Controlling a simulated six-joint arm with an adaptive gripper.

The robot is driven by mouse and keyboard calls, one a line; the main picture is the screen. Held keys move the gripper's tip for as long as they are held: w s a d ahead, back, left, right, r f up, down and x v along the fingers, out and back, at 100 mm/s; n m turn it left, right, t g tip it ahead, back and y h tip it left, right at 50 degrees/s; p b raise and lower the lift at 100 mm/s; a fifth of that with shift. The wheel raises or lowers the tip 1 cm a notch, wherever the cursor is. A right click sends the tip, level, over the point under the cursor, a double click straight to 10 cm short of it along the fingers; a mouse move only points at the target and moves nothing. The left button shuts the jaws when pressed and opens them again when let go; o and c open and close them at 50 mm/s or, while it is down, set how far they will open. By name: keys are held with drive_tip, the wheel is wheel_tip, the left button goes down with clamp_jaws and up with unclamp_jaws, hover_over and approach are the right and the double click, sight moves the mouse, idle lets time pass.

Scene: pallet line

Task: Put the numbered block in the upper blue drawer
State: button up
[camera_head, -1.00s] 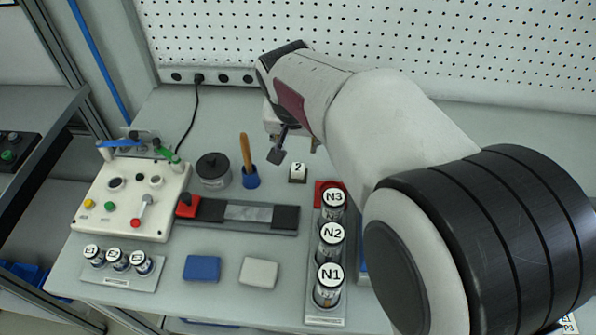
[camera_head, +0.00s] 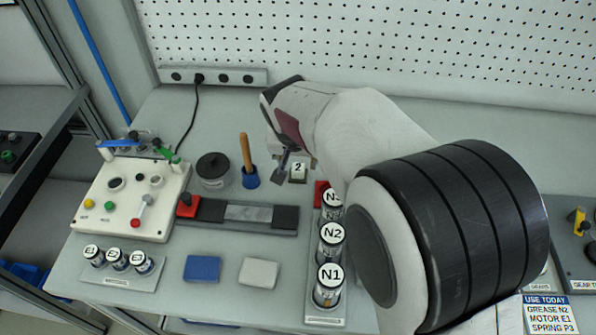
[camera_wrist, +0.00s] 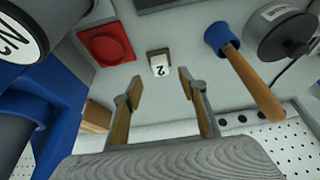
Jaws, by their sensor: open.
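The numbered block (camera_head: 298,171) is a small white cube marked "2" on a dark base, standing on the grey table. In the wrist view the block (camera_wrist: 160,65) lies just beyond and between the open fingers, not touched by them. My gripper (camera_head: 290,170) is low over the table beside the block; the arm hides part of it. In the wrist view my gripper (camera_wrist: 158,82) is open and empty, its two fingers apart. I cannot make out the upper blue drawer for certain; a large blue body (camera_wrist: 65,125) shows at the left of the wrist view.
A red square piece (camera_wrist: 106,44) lies near the block. A brush with a wooden handle (camera_head: 246,152) stands in a blue cup, with a dark round pot (camera_head: 213,170) beside it. Canisters N1 (camera_head: 329,284), N2 (camera_head: 331,239) and N3 stand in a row in front.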

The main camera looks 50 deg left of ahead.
sight(298, 168)
drive_tip(key=shift+w+a+f, duration=0.15)
drive_tip(key=shift+f, duration=0.25)
drive_tip(key=shift+f, duration=0.15)
drive_tip(key=shift+x, duration=2.45)
clamp_jaws()
